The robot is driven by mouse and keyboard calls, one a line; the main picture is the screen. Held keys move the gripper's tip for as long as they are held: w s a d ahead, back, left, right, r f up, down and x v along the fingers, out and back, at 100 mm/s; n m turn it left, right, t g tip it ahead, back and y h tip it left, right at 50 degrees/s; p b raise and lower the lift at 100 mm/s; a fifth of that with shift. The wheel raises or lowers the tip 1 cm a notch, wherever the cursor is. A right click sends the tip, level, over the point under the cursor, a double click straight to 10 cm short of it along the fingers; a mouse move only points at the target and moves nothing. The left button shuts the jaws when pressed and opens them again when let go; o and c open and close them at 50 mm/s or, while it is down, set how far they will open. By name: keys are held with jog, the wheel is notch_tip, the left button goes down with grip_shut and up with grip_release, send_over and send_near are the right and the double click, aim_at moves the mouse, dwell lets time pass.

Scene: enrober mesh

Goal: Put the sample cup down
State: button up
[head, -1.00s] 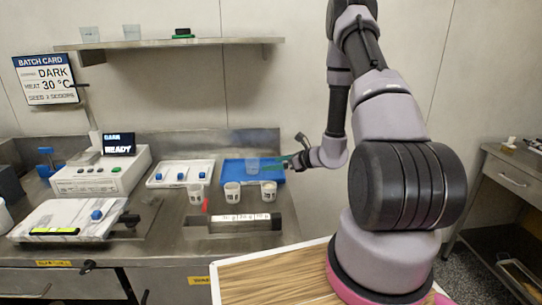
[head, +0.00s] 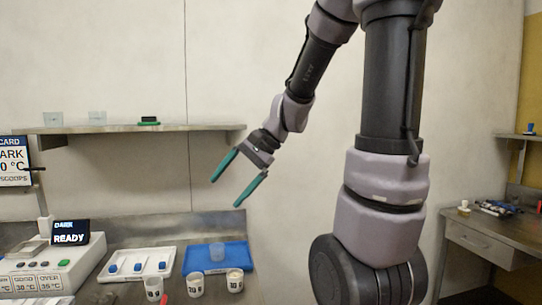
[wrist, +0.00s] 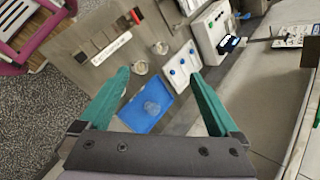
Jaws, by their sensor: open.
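The sample cup, a clear bluish cup (head: 217,252), stands on the blue tray (head: 197,262) on the steel bench. In the wrist view the cup (wrist: 151,108) shows from above, on the tray (wrist: 134,119) and apart from both fingers. My gripper (head: 225,193) is open and empty, with its teal fingers spread, raised well above the tray. In the wrist view the gripper (wrist: 160,73) frames the tray between its fingers.
Several white cups, one being a white cup (head: 235,281), stand in a row in front of the tray. A white tray with blue-topped pieces (head: 119,277) lies to the left, beside a machine with a READY screen (head: 70,232). A wall shelf (head: 150,128) is behind.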

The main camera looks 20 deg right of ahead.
jog(key=s+d+r+n+t+h, duration=0.4)
jog(key=s+d+r+n+h, duration=0.1)
jog(key=s+d+r, duration=0.2)
jog(key=shift+s+r+h, duration=0.3)
jog(key=shift+s+r, duration=0.35)
jog(key=shift+s, duration=0.45)
jog(key=shift+c, duration=0.3)
